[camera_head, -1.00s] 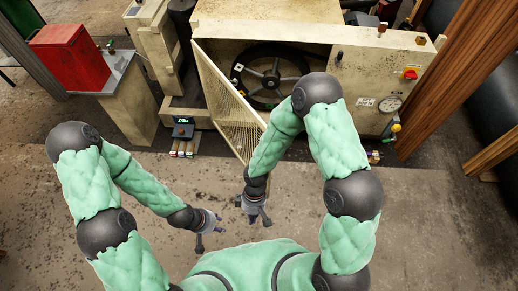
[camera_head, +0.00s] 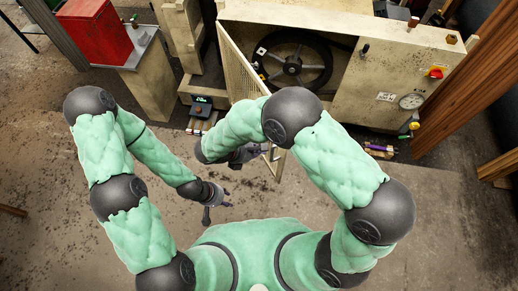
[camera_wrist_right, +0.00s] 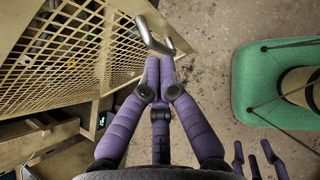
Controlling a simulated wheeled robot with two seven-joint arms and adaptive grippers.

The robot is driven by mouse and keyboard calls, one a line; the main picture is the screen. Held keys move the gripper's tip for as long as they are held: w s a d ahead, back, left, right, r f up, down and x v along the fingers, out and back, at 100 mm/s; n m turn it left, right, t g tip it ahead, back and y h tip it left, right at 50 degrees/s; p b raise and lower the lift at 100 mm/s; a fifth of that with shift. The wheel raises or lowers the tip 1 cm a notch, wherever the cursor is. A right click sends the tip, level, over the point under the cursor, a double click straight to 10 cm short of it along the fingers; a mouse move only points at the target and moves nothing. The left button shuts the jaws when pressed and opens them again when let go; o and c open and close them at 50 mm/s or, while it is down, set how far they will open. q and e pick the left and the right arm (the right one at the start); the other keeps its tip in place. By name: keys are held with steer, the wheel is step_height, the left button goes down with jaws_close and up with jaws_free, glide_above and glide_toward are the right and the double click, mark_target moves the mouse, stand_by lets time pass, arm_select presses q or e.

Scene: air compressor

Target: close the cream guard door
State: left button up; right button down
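The cream guard door (camera_head: 238,72) has a mesh panel and stands ajar from the cream housing, swung out toward me. Its mesh also fills the left of the right wrist view (camera_wrist_right: 60,60). A metal bar handle (camera_wrist_right: 152,36) sticks out from the door's free edge. My right gripper (camera_wrist_right: 160,62) has its purple fingers drawn together, tips right beside the handle, with nothing visible between them. In the head view it is partly hidden by my forearm, next to the door's free edge. My left gripper (camera_head: 225,198) is open and empty, lower left of the door.
Behind the door, a black spoked wheel (camera_head: 292,62) shows in the housing opening. The housing's right panel (camera_head: 395,75) carries a gauge and red switch. A red box (camera_head: 95,28) on a stand is at the left. A small display unit (camera_head: 200,108) stands left of the door.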

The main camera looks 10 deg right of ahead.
steer(key=w+d+f+b, duration=0.2)
steer(key=w+d+f, duration=0.1)
steer(key=d, duration=0.5)
steer(key=shift+f+b, duration=0.3)
steer(key=shift+f, duration=0.55)
steer(key=shift+w, duration=0.1)
